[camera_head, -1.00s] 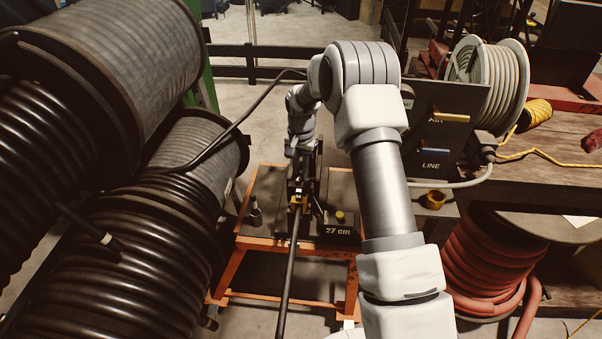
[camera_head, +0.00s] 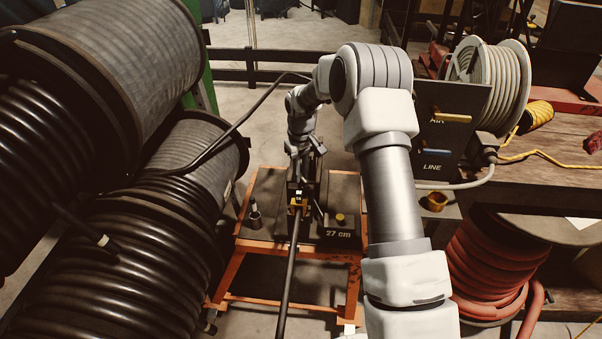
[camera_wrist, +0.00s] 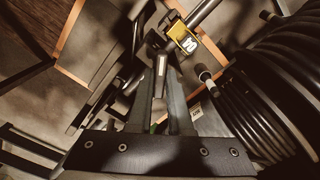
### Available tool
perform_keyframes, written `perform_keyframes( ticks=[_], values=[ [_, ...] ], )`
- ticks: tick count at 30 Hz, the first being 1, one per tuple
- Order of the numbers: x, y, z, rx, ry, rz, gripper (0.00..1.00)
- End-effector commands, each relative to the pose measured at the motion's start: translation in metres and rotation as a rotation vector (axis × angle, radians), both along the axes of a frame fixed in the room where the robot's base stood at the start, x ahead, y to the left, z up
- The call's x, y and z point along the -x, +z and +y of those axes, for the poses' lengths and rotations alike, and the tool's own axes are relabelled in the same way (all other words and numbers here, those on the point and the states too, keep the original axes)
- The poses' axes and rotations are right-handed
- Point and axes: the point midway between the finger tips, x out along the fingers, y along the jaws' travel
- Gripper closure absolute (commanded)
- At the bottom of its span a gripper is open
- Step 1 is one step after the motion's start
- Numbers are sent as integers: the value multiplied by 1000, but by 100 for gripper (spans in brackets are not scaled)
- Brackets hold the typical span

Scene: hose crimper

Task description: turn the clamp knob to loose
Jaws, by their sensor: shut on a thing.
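The hose crimper (camera_head: 297,192) stands on an orange-framed bench (camera_head: 262,243), with a dark hose (camera_head: 289,265) running from it toward me. My gripper reaches down onto the crimper from behind; its jaws are hard to make out in the head view. In the wrist view my gripper (camera_wrist: 160,72) has its two dark fingers close around a slim dark part with a pale stripe, apparently the clamp knob (camera_wrist: 161,66). The fingers hide most of it, and its turn position cannot be read.
A block marked 27 cm (camera_head: 338,233) with a yellow button-like top (camera_head: 340,218) sits right of the crimper. Black hose reels (camera_head: 165,215) crowd the left. An AIR LINE panel (camera_head: 445,135) and red hose coil (camera_head: 490,270) stand right.

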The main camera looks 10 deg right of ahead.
Motion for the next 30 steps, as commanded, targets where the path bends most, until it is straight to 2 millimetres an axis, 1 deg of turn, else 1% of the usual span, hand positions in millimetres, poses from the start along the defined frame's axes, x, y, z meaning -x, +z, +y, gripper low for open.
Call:
perform_keyframes(
  ticks=[21,30],
  values=[
    [-1,1,0,-1,662,-2,100],
    [-1,1,0,0,849,-2,100]
  ],
)
